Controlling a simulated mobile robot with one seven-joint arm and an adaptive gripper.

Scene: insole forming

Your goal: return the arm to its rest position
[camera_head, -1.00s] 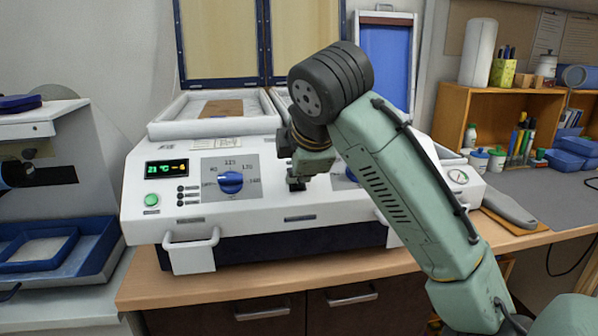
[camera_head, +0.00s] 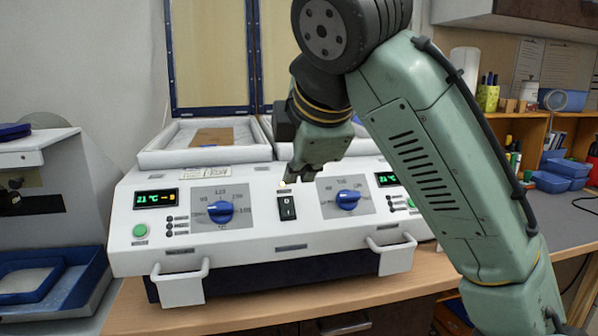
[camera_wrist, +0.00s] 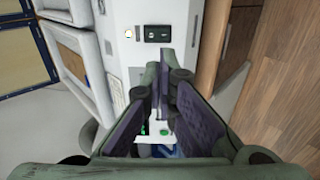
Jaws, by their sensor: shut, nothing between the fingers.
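My arm reaches in from the right in the head view, bent at a dark joint, with its end pointing down. My gripper (camera_head: 303,178) is above the front panel of the white forming machine (camera_head: 250,257), apart from the black power switch (camera_head: 287,207). In the wrist view my gripper (camera_wrist: 162,78) has its fingers drawn together, with nothing held. The power switch (camera_wrist: 157,33) lies just beyond the fingertips there, beside a lit lamp (camera_wrist: 128,35). The lamp (camera_head: 283,184) also glows in the head view. The right part of the machine is hidden behind my arm.
Blue dials (camera_head: 220,212) and handles (camera_head: 181,285) stick out from the machine's front. Its lids (camera_head: 209,55) stand raised behind. A blue tray (camera_head: 50,280) is at the left. A wooden shelf (camera_head: 540,130) with supplies stands at the right.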

